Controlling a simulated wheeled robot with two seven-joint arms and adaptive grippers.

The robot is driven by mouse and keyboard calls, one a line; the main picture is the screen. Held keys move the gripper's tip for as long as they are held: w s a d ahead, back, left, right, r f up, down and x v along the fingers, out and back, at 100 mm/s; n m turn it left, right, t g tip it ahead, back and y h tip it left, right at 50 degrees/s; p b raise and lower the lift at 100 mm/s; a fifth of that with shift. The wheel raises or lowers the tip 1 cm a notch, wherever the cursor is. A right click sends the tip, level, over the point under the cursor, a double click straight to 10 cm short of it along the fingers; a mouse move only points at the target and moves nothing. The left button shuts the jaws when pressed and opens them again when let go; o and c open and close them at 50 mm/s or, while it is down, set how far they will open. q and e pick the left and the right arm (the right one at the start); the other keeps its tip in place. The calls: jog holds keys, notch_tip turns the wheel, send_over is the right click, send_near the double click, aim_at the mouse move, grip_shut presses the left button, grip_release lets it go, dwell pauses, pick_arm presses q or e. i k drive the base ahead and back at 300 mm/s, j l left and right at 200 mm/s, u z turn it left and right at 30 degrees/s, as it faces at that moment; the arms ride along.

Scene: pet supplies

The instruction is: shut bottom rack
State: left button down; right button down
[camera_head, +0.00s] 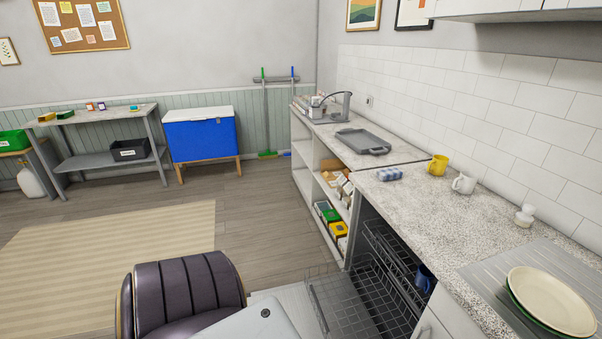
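An open dishwasher (358,225) is built in under the speckled counter at the lower middle right. Its bottom rack (343,303), a dark wire basket, sticks out to the left into the room near the bottom edge of the picture. The upper wire rack (388,246) sits inside, under the counter. A dark blue mug (425,279) shows at the right of the racks; I cannot tell which rack holds it. Neither of my grippers is in view.
The counter (430,215) holds a yellow mug (438,165), a white mug (463,184) and plates (551,300). Open shelves (301,168) adjoin the dishwasher.

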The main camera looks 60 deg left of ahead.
aim_at(322, 315)
jog(key=u, duration=1.7)
